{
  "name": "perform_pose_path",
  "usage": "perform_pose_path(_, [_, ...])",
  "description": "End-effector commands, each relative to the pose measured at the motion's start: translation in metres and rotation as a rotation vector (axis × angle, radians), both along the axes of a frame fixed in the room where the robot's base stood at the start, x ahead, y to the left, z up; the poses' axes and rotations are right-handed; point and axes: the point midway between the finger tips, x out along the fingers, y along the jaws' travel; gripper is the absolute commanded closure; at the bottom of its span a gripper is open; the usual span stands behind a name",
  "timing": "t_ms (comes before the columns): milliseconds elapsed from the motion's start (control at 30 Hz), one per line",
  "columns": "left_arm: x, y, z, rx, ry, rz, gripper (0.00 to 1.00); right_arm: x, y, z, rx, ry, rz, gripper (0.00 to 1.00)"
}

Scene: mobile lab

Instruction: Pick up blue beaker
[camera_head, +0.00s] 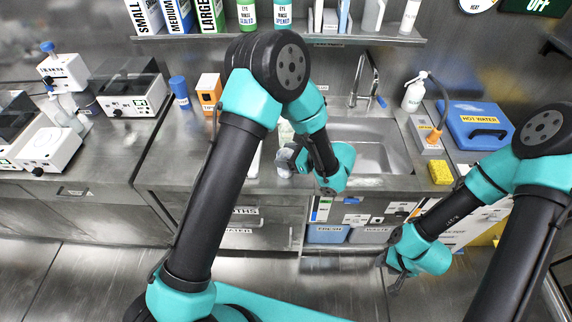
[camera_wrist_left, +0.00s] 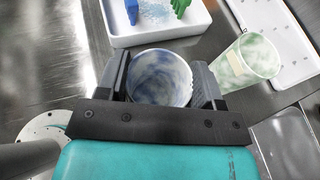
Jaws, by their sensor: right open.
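A blue-tinted beaker (camera_wrist_left: 160,78) stands between the two fingers of my left gripper (camera_wrist_left: 165,85) in the left wrist view, its open mouth facing the camera. A finger lies close along each side of it; whether both press on it I cannot tell. In the head view my left gripper (camera_head: 297,160) is low over the counter left of the sink, with the beaker (camera_head: 284,168) partly hidden beside it. A green-tinted beaker (camera_wrist_left: 246,62) stands to the right in the wrist view, apart from the gripper. My right gripper (camera_head: 390,277) is open and empty in front of the counter.
A white tray (camera_wrist_left: 160,38) with blue and green items lies beyond the beaker in the wrist view. The sink (camera_head: 385,158) and its faucet (camera_head: 366,80) are to the right in the head view.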

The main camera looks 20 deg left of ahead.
Motion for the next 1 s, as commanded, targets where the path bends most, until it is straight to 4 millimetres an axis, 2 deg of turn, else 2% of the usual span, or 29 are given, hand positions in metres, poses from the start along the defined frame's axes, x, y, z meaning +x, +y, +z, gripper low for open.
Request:
perform_pose_path(33, [0.0, 0.0, 0.0, 0.0, 0.0, 0.0, 0.45, 0.0, 0.0, 0.0, 0.0, 0.0, 0.0, 0.57])
perform_pose_path(233, [0.0, 0.0, 0.0, 0.0, 0.0, 0.0, 0.62, 0.0, 0.0, 0.0, 0.0, 0.0, 0.0, 0.57])
perform_pose_path(567, [0.0, 0.0, 0.004, 0.0, -0.001, 0.0, 0.63, 0.0, 0.0, 0.0, 0.0, 0.0, 0.0, 0.57])
perform_pose_path(667, [0.0, 0.0, 0.011, 0.0, -0.002, 0.0, 0.63, 0.0, 0.0, 0.0, 0.0, 0.0, 0.0, 0.57])
perform_pose_path(867, [0.0, 0.0, 0.039, -0.002, -0.004, -0.001, 0.63, 0.0, 0.0, 0.0, 0.0, 0.0, 0.0, 0.57])
perform_pose_path(1000, [-0.032, -0.01, 0.039, 0.001, 0.002, -0.005, 0.63, 0.0, 0.0, 0.0, 0.0, 0.0, 0.0, 0.57])
